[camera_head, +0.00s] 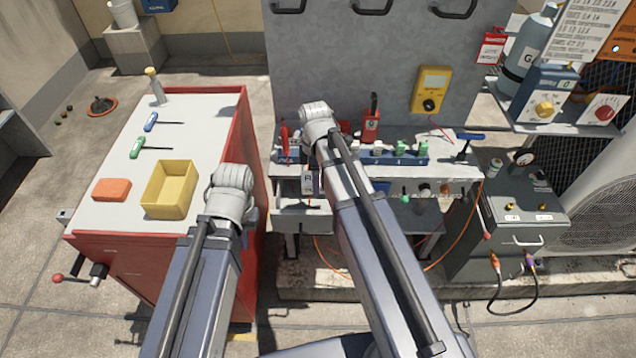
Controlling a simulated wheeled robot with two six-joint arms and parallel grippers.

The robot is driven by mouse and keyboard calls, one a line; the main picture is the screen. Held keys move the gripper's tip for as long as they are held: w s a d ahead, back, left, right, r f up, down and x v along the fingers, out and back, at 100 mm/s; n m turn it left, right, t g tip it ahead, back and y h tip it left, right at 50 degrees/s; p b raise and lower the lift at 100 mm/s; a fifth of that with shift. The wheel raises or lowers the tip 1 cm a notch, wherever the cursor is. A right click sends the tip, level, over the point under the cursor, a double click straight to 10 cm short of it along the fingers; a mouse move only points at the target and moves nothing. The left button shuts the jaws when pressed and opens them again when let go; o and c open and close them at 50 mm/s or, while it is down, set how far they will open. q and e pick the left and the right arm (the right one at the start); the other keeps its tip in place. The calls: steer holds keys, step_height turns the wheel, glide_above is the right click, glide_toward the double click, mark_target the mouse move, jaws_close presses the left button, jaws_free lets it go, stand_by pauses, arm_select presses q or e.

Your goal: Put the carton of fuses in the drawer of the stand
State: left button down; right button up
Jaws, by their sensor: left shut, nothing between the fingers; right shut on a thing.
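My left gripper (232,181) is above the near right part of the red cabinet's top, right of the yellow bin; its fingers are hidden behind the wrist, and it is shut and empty. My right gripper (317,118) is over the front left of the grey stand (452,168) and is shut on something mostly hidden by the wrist. A small pale box with a dark mark (308,181) shows just below that wrist; it looks like the carton of fuses, though its print is too small to read. A drawer-like grey tray (298,217) shows under the stand's left front.
The red cabinet (158,235) carries an orange block (111,190), a yellow bin (170,188) and two screwdrivers. The stand bears a blue rack (400,157), a red box (371,128) and a clamp. A dark gauge unit (505,225) with hoses stands right.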

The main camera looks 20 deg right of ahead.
steer(key=shift+d+f, duration=0.1)
steer(key=shift+d, duration=0.05)
steer(key=shift+f+b, duration=0.35)
steer(key=shift+b, duration=0.1)
steer(key=b, duration=1.1)
glide_toward(316, 203)
steer(key=s+f, duration=0.2)
steer(key=f, duration=0.1)
steer(key=s+f, duration=0.1)
steer(key=f, duration=0.1)
steer(key=shift+s+a+f, duration=0.1)
steer(key=shift+a+f, duration=0.1)
steer(key=shift+a, duration=0.15)
steer(key=o, duration=1.4)
steer(key=shift+r, duration=0.15)
step_height(316, 203, up, 8)
steer(key=p, duration=0.7)
steer(key=shift+p, duration=0.4)
steer(key=shift+f, duration=0.2)
